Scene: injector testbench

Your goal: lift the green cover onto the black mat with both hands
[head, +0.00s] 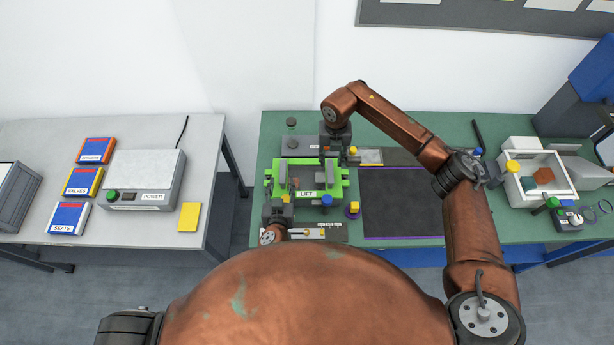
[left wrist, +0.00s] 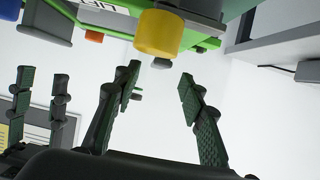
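The green cover (head: 306,194) with a LIFT label sits on the testbench fixture at the left of the green table. The black mat (head: 400,205), with purple edging, lies flat and bare to its right. My left gripper (head: 279,184) is at the cover's left front side. In the left wrist view its two fingers (left wrist: 158,85) stand apart with nothing between them, with the green cover (left wrist: 205,43) above them in the picture. My right gripper (head: 338,156) is at the cover's right back side. Its fingers also look apart in the left wrist view (left wrist: 43,85).
A yellow-topped piece (head: 353,209) stands between cover and mat. A white bin (head: 537,178) with parts is at the right. A grey table (head: 150,235) with a power box (head: 146,178) stands left, across a gap. My right arm arches over the mat's back right.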

